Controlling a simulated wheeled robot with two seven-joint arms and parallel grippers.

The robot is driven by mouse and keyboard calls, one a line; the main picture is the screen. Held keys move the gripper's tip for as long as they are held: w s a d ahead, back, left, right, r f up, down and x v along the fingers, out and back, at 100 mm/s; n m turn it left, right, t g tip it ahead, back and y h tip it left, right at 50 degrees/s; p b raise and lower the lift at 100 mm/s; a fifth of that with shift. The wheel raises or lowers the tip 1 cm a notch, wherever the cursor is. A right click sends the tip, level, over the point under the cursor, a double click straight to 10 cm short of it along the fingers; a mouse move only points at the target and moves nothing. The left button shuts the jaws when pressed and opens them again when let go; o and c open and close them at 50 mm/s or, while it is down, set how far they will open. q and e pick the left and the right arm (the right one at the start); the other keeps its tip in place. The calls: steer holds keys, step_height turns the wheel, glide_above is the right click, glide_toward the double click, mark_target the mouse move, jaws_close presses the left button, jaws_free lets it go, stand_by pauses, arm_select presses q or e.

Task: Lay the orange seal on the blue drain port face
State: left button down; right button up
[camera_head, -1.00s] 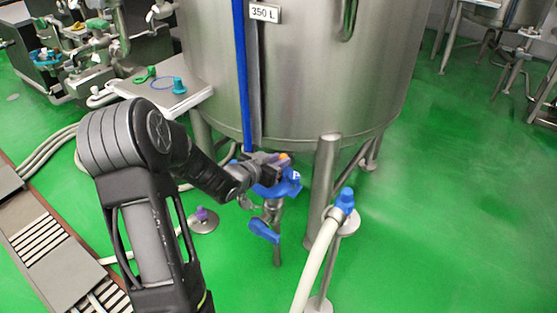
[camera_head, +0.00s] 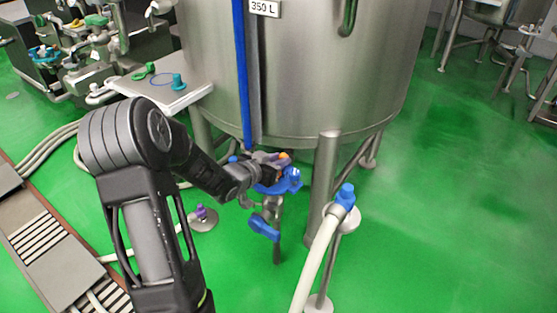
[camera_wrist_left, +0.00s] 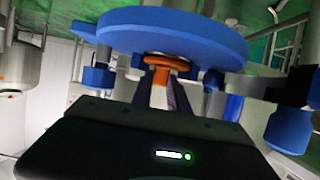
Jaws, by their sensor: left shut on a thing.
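The orange seal (camera_wrist_left: 168,62) is held between the fingertips of my left gripper (camera_wrist_left: 166,82), seen in the left wrist view. In the head view a small orange spot of the seal (camera_head: 284,155) shows at the tip of my left gripper (camera_head: 268,160). The blue drain port (camera_head: 283,182) is below the tank, right beside the gripper tip. In the wrist view a large blue disc-shaped part (camera_wrist_left: 175,32) lies just beyond the seal. I cannot tell whether the seal touches the port face. My right gripper is not in view.
The steel tank (camera_head: 300,70) fills the space above the port. A tank leg (camera_head: 325,185) and a pale hose with a blue end (camera_head: 344,196) stand to the right. A blue-handled valve (camera_head: 264,228) hangs below the port. A side table (camera_head: 190,96) is at the left.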

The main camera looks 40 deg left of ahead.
arm_select(q)
steer(key=shift+f, duration=0.15)
steer(key=c, duration=1.2)
jaws_free()
steer(key=p+v, duration=0.1)
steer(key=v, duration=0.7)
steer(key=shift+p, duration=0.35)
